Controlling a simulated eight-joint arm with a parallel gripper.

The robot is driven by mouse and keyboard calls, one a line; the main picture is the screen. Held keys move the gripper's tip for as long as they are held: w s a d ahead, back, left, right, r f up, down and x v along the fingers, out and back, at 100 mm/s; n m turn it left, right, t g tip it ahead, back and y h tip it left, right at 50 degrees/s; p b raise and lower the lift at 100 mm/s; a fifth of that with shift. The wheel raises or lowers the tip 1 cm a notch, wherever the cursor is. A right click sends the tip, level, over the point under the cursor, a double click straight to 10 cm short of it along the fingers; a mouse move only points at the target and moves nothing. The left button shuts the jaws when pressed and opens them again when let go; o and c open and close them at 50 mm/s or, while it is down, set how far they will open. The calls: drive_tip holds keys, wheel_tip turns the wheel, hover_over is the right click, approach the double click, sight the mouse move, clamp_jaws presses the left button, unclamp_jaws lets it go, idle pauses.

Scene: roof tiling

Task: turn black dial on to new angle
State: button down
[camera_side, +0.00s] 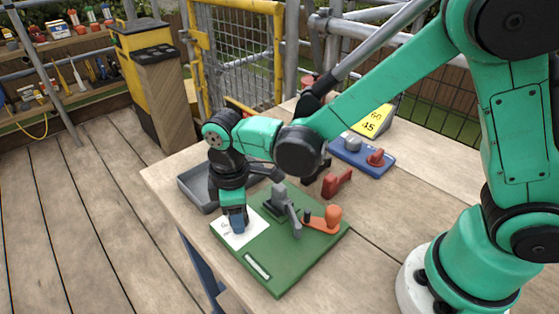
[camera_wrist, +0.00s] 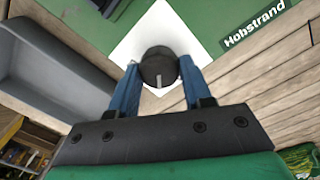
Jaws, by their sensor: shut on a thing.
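The black dial (camera_wrist: 159,66) shows in the wrist view on a white square plate (camera_wrist: 190,40), with a pale pointer line on its face toward the bottom of the picture. My gripper (camera_wrist: 157,72) has its two blue fingers on either side of the dial, shut on it. In the side view my gripper (camera_side: 236,222) points down over the white plate (camera_side: 240,238) at the left corner of the green board (camera_side: 285,262). There the fingers hide the dial. The markings on the plate are too small to read.
The green board also bears a grey lever clamp (camera_side: 283,205) and an orange handle (camera_side: 325,218). A grey tray (camera_side: 198,186) lies behind my gripper. A red block (camera_side: 337,183), a blue board with knobs (camera_side: 362,157) and a yellow sign (camera_side: 374,120) stand farther back.

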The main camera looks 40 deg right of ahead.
drive_tip(key=m, duration=0.4)
drive_tip(key=shift+m, duration=1.5)
drive_tip(key=shift+w, duration=0.1)
drive_tip(key=shift+c, duration=1.8)
unclamp_jaws()
drive_tip(key=shift+r, duration=0.15)
drive_tip(key=shift+a+r, duration=0.1)
drive_tip(key=shift+r, duration=2.6)
